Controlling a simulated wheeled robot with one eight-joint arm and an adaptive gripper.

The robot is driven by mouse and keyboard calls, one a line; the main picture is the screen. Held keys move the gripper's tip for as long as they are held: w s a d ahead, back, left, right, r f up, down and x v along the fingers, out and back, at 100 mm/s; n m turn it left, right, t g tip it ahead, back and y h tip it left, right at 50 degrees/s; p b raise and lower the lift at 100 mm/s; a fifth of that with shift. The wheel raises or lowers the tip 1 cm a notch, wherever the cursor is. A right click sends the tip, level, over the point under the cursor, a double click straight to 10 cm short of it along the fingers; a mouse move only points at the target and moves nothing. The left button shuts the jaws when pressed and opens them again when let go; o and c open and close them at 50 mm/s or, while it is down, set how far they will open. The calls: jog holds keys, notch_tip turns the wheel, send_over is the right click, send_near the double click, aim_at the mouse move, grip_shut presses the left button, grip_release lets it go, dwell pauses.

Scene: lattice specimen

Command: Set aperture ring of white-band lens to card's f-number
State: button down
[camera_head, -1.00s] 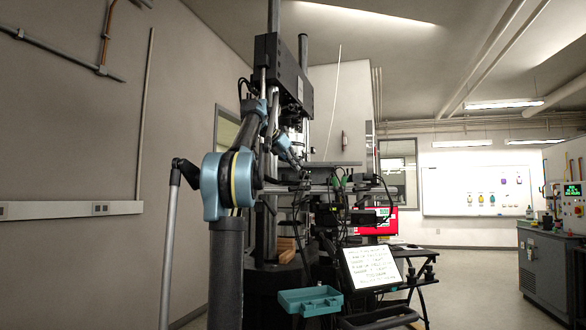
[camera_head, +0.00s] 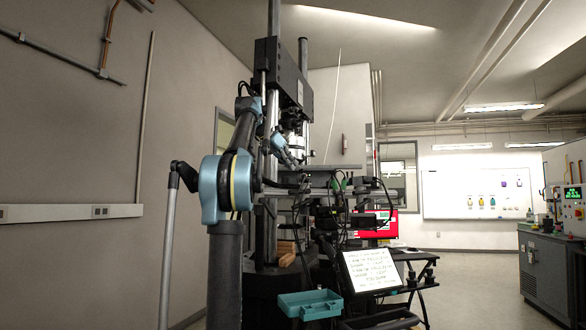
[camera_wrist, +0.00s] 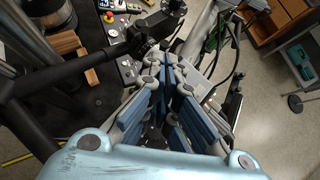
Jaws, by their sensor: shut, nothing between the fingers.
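A white card with handwritten lines (camera_head: 370,268) stands tilted on a dark stand at lower centre right in the head view; its writing is too small to read. Dark camera gear with cables (camera_head: 345,190) sits on a rail in front of the tall test frame. I cannot make out which lens bears a white band, nor its aperture ring. My gripper (camera_wrist: 174,72) is shut and empty in the wrist view, its blue-padded fingers together above dark equipment.
A teal open box (camera_head: 310,303) is low in front. Wooden blocks (camera_wrist: 64,43) and a control panel with a red button (camera_wrist: 91,76) lie left of my fingers. Cables hang around the rail. Open floor (camera_head: 470,290) lies to the right.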

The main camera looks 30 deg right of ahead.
jog(key=v, duration=1.1)
jog(key=shift+s+d+r, duration=0.15)
jog(key=shift+s+d, duration=0.1)
